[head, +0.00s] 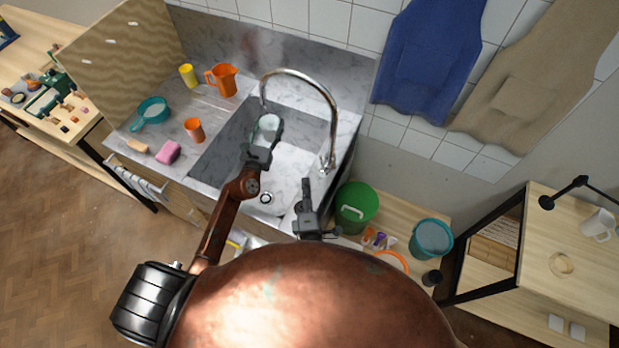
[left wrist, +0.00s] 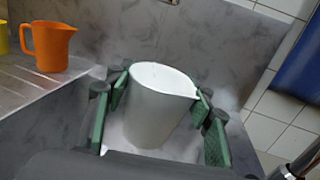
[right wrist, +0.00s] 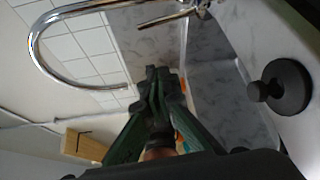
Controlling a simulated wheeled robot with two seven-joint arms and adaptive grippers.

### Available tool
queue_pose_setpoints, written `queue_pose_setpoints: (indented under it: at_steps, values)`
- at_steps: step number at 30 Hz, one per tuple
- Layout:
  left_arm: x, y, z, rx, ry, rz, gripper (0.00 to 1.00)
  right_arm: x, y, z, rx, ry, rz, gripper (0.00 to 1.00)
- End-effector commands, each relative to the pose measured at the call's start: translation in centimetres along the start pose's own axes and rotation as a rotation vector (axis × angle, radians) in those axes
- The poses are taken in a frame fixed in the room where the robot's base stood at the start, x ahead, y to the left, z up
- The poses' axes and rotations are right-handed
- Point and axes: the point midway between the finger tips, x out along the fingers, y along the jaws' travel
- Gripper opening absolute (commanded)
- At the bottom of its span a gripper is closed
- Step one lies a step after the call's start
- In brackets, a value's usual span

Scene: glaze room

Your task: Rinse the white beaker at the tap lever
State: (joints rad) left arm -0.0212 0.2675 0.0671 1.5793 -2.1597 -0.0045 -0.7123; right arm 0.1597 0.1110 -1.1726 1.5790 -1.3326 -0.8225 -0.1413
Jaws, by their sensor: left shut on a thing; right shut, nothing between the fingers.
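My left gripper (head: 261,146) is shut on the white beaker (head: 268,125) and holds it upright over the sink (head: 225,140), close below the spout end of the chrome tap (head: 334,100). In the left wrist view the beaker (left wrist: 155,105) sits between the green finger pads, its pouring lip to the right. No water stream shows. My right gripper (head: 306,184) is shut and empty at the sink's right side, below the tap's base. In the right wrist view its closed fingers (right wrist: 157,85) are apart from the thin tap lever (right wrist: 163,19).
An orange jug (head: 222,79), yellow cup (head: 188,75), orange cup (head: 194,129), teal pan (head: 151,112) and pink sponge (head: 168,152) stand on the left counter. A green bucket (head: 356,205) stands right of the sink. A dark round knob (right wrist: 285,87) sits near my right gripper.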

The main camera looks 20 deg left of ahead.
Motion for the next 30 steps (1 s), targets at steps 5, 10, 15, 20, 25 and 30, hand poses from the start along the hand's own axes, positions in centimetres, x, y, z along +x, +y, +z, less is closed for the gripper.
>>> queue_pose_setpoints:
  at_steps: [5,10,15,20,25,30]
  values:
    - [0.0,0.0,0.1,0.000,-0.001,0.000,0.25,3.2,0.1,-0.1,-0.002,0.002,0.002,0.00]
    - [0.0,0.0,0.1,0.000,-0.001,0.000,0.25,6.4,0.1,0.0,-0.001,0.002,0.002,0.00]
    - [0.0,0.0,0.1,0.000,-0.001,0.000,0.25,9.1,0.1,0.0,0.000,0.003,0.001,0.00]
    - [0.0,0.0,0.1,0.000,-0.001,0.000,0.25,8.0,-0.1,2.2,0.002,0.002,-0.001,0.00]
    - [0.0,0.0,0.1,0.000,-0.001,0.000,0.25,7.5,-0.1,3.5,0.002,0.003,-0.001,0.00]
    - [0.0,0.0,0.1,0.000,-0.001,0.000,0.25,7.4,-0.1,3.8,0.003,0.003,-0.001,0.00]
